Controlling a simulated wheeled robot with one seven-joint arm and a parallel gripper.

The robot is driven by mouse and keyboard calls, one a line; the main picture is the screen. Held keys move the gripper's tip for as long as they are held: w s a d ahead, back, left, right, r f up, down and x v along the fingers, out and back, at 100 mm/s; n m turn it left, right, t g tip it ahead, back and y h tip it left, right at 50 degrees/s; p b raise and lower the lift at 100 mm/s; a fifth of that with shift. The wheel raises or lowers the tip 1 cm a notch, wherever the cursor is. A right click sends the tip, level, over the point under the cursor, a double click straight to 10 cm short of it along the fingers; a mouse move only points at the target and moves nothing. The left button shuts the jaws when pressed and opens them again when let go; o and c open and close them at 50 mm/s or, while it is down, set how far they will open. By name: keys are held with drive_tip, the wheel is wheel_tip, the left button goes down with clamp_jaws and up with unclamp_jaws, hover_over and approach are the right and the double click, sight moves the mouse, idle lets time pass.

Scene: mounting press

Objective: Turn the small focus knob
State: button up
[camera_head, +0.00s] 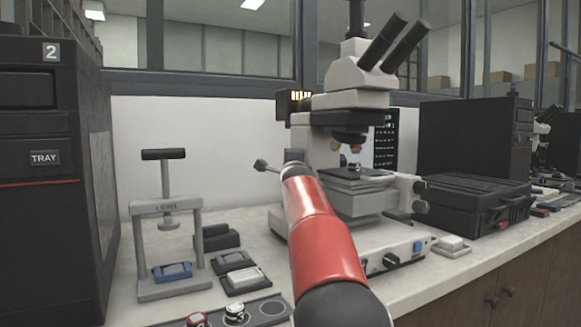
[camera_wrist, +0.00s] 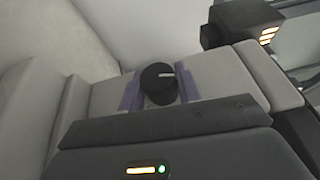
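A round black knob (camera_wrist: 160,83) with a white pointer mark is in the wrist view, on a light grey body. The mark points right. My gripper (camera_wrist: 160,92) has a purple-grey finger on each side of the knob. I see almost no gap between fingers and knob, but cannot tell whether they press on it. In the head view the microscope (camera_head: 342,105) stands upright on the bench. My red arm crosses in front of its left side and hides my gripper and that knob. Dark knobs (camera_head: 420,187) show on the microscope's right side.
A black lamp box (camera_head: 290,105) with lit orange slots is behind the microscope; it also shows in the wrist view (camera_wrist: 240,24). A levelling stand (camera_head: 165,207) and small trays are at left. A black case (camera_head: 470,203) is at right.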

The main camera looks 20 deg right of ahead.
drive_tip(key=shift+c, duration=1.4)
drive_tip(key=f+t+b, duration=0.1)
drive_tip(key=b, duration=0.2)
drive_tip(key=shift+m, duration=0.3)
drive_tip(key=t+h+b, duration=0.1)
drive_tip(key=b, duration=0.2)
drive_tip(key=shift+m, duration=0.4)
drive_tip(key=shift+r+m+t+h+b, duration=0.35)
drive_tip(key=shift+t+h+b, duration=0.3)
drive_tip(key=shift+b, duration=0.35)
drive_tip(key=o, duration=1)
drive_tip(key=shift+r, duration=0.1)
drive_tip(key=shift+c, duration=0.2)
